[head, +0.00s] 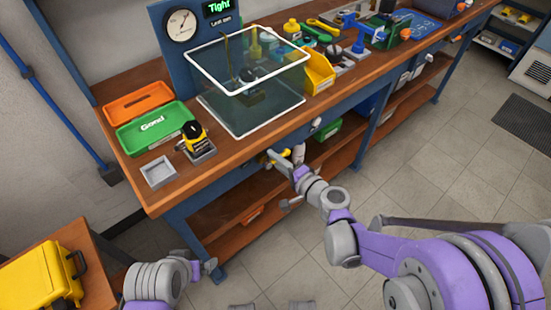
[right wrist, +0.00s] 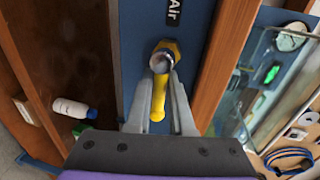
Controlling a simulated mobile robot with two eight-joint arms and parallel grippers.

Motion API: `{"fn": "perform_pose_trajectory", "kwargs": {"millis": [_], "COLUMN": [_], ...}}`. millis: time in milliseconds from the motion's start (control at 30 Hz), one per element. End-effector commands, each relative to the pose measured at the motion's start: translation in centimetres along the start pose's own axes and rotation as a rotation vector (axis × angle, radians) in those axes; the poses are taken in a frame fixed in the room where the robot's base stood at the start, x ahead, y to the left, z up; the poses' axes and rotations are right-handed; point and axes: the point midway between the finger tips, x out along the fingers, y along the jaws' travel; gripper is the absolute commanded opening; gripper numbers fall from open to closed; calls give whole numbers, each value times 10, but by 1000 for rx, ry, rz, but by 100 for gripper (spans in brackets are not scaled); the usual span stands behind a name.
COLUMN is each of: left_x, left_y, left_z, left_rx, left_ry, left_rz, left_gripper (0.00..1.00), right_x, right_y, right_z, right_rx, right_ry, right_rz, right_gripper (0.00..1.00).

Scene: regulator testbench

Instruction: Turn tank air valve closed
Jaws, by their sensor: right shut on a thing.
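The air valve (right wrist: 161,58) is mounted on the blue panel below the bench top, under a dark label reading "Air". It has a yellow lever handle (right wrist: 157,103) that points down in the right wrist view, toward my gripper. My right gripper (right wrist: 161,92) is shut on the handle, one grey finger on each side.
A clear water tank (head: 250,122) stands on the wooden bench above the valve. Green (head: 150,130) and orange (head: 138,102) bins, a yellow part bin (head: 319,70) and a dial gauge (head: 181,25) are nearby. A white bottle (right wrist: 70,108) stands on the shelf below. The floor in front is clear.

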Motion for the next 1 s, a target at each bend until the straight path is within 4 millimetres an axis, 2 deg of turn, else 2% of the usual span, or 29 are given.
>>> {"fn": "perform_pose_trajectory", "kwargs": {"millis": [33,200,567,667,1000], "left_x": [0,0,-1,-2,-9], "left_y": [0,0,0,0,0], "left_z": [0,0,0,-1,-4], "left_rx": [0,0,0,0,0], "left_ry": [0,0,0,1,3], "left_rz": [0,0,0,0,0], "left_gripper": [100,100,100,100,100], "right_x": [0,0,-6,-19,-86], "right_y": [0,0,0,-1,-1], "right_z": [0,0,0,-1,-1], "right_rx": [0,1,1,1,1], "right_ry": [1,1,1,4,4], "right_rz": [0,0,0,0,0], "right_gripper": [22,51,51,51,51]}}
